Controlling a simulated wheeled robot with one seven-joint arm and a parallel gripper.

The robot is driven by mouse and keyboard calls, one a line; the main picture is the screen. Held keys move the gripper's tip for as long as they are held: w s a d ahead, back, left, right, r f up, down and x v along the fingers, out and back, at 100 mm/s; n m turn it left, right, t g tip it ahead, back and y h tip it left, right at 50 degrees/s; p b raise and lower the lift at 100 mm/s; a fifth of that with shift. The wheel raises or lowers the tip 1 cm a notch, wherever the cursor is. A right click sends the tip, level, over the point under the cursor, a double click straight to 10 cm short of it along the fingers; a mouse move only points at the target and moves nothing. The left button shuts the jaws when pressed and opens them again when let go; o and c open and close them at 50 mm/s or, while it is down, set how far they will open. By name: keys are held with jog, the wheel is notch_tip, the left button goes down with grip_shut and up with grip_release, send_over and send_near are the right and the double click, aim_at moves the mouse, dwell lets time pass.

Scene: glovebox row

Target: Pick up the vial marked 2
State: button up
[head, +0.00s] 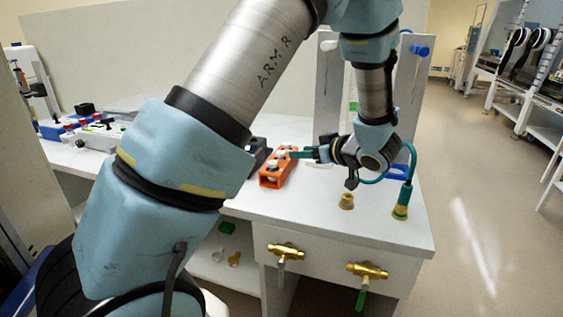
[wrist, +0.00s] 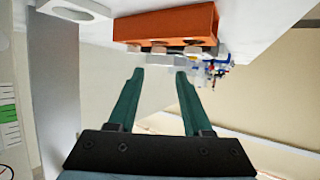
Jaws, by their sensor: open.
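An orange rack (head: 272,176) stands on the white bench, with several white-capped vials (head: 279,155) in it. No mark 2 is readable on any vial, so I cannot tell which one it is. My gripper (head: 298,153) reaches in from the right at the rack's far part, close to the white caps. In the wrist view my gripper (wrist: 160,72) has its two green fingers wide apart with nothing between them. The orange rack (wrist: 168,25) lies beyond the fingertips at the top, with pale caps (wrist: 192,50) along its lower edge. The vial bodies are hidden.
A dark block (head: 258,152) stands left of the rack. Clutter (head: 95,128) lies at far left.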

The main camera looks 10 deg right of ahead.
aim_at(283, 154)
jog(key=p+x, duration=0.1)
jog(key=x, duration=0.4)
jog(key=p+x, duration=0.1)
jog(key=x, duration=0.4)
jog(key=shift+d+f+p, duration=0.25)
jog(key=shift+f+p, duration=0.05)
jog(key=shift+p, duration=0.1)
grip_shut()
